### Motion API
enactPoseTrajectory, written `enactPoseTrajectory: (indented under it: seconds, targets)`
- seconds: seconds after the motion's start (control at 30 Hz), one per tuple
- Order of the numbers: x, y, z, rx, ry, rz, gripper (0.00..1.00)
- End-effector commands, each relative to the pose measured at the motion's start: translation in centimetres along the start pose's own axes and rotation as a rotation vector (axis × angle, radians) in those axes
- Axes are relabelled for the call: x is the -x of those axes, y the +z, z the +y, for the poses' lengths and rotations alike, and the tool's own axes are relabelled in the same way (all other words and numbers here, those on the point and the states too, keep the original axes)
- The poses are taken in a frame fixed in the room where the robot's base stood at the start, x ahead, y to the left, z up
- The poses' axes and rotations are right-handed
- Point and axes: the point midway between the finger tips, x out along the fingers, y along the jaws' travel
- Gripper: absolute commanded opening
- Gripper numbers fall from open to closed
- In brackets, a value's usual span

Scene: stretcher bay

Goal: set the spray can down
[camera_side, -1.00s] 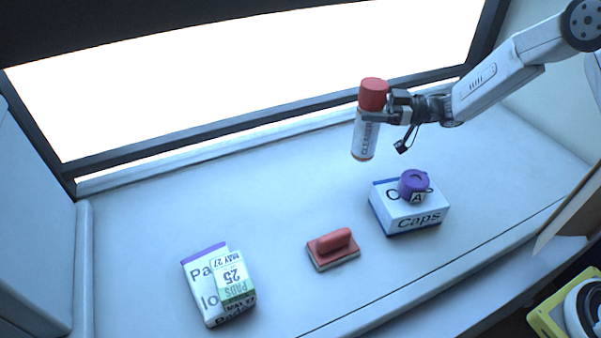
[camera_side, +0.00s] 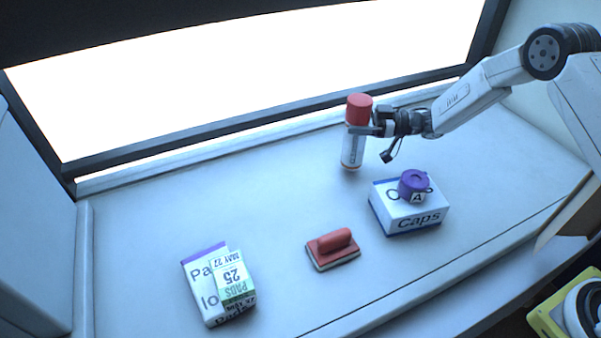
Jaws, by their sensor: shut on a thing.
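The spray can (camera_side: 352,150) is white with a red cap and a red rim at its base. It is upright, towards the back of the counter (camera_side: 270,205), right of the middle. My gripper (camera_side: 366,131) comes from the right and is shut on the can just below its cap. The can's base is close to the counter top; I cannot tell whether it touches.
A white Caps box (camera_side: 408,214) with a purple roll (camera_side: 414,183) on top stands in front and to the right. A red-handled block (camera_side: 333,248) lies nearer the front. Pads boxes (camera_side: 217,285) lean together at front left. The back left counter is clear.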

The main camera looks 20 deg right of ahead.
Motion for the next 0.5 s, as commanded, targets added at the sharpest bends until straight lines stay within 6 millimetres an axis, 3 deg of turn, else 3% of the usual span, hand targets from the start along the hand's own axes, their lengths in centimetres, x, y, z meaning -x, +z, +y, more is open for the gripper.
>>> enactPoseTrajectory:
  seconds: [0.2, 0.5]
  targets:
    - [0.01, 1.32, 0.04, 0.003, 0.0, 0.003, 0.0]
    - [0.01, 1.37, 0.04, 0.003, 0.0, 0.003, 0.0]
